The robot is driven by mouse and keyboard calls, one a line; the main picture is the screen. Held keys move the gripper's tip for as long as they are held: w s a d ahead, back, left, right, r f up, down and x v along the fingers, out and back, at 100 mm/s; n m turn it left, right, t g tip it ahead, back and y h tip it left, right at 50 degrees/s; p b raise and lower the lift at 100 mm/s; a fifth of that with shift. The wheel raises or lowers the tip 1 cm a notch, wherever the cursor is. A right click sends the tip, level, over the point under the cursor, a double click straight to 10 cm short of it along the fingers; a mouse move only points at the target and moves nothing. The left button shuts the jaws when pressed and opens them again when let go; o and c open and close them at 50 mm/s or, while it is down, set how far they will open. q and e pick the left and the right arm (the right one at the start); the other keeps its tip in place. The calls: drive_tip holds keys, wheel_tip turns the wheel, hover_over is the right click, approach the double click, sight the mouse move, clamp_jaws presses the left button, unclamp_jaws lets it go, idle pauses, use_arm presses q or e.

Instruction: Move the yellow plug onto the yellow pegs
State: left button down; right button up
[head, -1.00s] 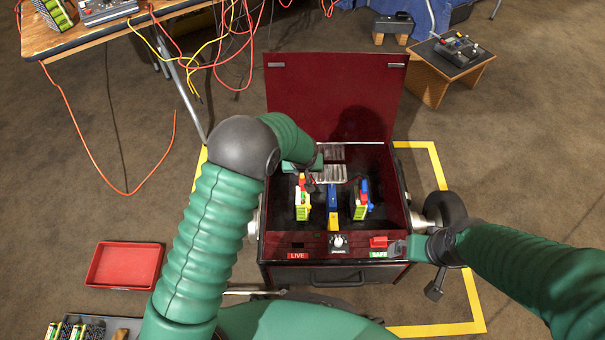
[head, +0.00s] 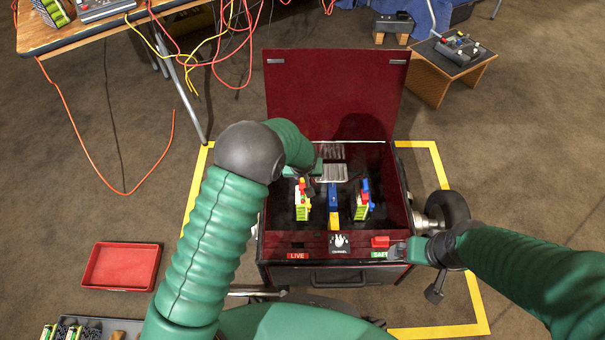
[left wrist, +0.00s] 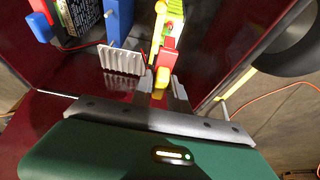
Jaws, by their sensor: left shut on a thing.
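My left gripper (head: 303,176) is inside the red box (head: 398,200), above the left yellow-green battery block (head: 303,208). In the left wrist view its fingertips (left wrist: 161,84) are close together on a small yellow piece (left wrist: 159,94), which I take to be the yellow plug. A red connector (left wrist: 168,56) is just beyond the fingertips, at the battery block (left wrist: 172,15). The yellow pegs cannot be clearly made out. My right gripper (head: 398,248) is at the front right rim, beside a red block (head: 380,241); its jaws are too small to read.
A blue bar (head: 333,195) with a yellow end (head: 334,221) stands mid-box, left of a second battery block (head: 361,205). A small switch (head: 339,241) is on the front rim. The lid (head: 335,95) stands open behind. A red tray (head: 120,266) lies on the floor.

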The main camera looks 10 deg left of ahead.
use_arm(q)
drive_tip(key=shift+f, duration=0.15)
drive_tip(key=shift+f+b, duration=0.3)
drive_tip(key=shift+f, duration=0.05)
drive_tip(key=shift+f+b, duration=1.95)
drive_tip(key=shift+f, duration=0.95)
drive_tip(key=c, duration=1.2)
unclamp_jaws()
drive_tip(key=p+v, duration=0.8)
drive_tip(key=v, duration=0.8)
drive_tip(key=shift+s+r+p, duration=0.15)
drive_tip(key=shift+r+p, duration=0.2)
